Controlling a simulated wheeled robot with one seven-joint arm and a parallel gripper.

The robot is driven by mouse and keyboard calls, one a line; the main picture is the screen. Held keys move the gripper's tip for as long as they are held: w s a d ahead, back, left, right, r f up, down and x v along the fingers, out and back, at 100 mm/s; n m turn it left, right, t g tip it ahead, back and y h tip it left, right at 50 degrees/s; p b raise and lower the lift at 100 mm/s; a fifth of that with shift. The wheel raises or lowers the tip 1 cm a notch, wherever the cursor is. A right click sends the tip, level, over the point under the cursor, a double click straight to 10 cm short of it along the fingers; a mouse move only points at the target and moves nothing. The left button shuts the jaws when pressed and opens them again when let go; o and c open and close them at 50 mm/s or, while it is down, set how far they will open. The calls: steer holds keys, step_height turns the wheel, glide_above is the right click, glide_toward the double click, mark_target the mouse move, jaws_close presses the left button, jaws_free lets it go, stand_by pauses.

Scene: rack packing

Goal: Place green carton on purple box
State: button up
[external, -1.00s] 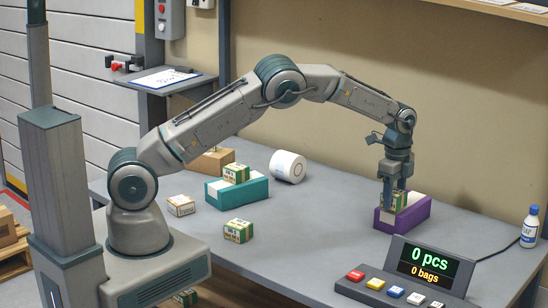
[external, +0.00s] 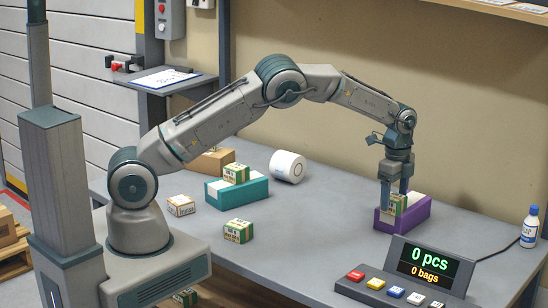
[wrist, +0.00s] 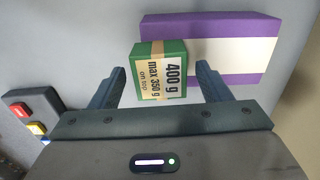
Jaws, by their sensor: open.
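The green carton (external: 398,204) stands on the left part of the purple box (external: 385,223) in the external view. It has a cream label with black print, reading 400 g and max 350 g on top in the wrist view (wrist: 161,72). There the carton overlaps one long edge of the purple box (wrist: 195,24), which has a white band. I cannot tell whether it overhangs that edge. My gripper (external: 395,199) is low over the box, with its fingers on either side of the carton. In the wrist view my gripper (wrist: 161,69) is open, with gaps beside the carton.
A teal box (external: 240,192) with another green carton (external: 236,173) on top stands to the left. More small cartons (external: 239,231) lie nearby. A white roll (external: 288,166) is behind. The display panel (external: 415,265) with buttons stands in front of the purple box; a bottle (external: 530,228) is right.

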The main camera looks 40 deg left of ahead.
mark_target(394, 197)
step_height(394, 197, up, 11)
steer(key=b, duration=0.1)
steer(key=s+a+r+n+t, duration=0.1)
steer(key=s+a+r+n, duration=0.45)
steer(key=a, duration=0.55)
steer(key=s+a+r+n, duration=0.4)
steer(key=s+a+r, duration=0.2)
steer(key=a, duration=0.4)
steer(key=s+a+f+n, duration=0.1)
steer(key=s+a+n, duration=0.2)
steer(key=s, duration=0.4)
steer(key=s+a+f+n+t, duration=0.1)
steer(key=s+a, duration=0.3)
steer(key=s, duration=0.4)
steer(key=s+a+f+n+t, duration=0.1)
steer(key=s+a+f+n, duration=0.1)
steer(key=s+a+n, duration=0.2)
steer(key=s, duration=0.3)
steer(key=shift+s+f+n, duration=0.35)
steer(key=shift+f, duration=0.05)
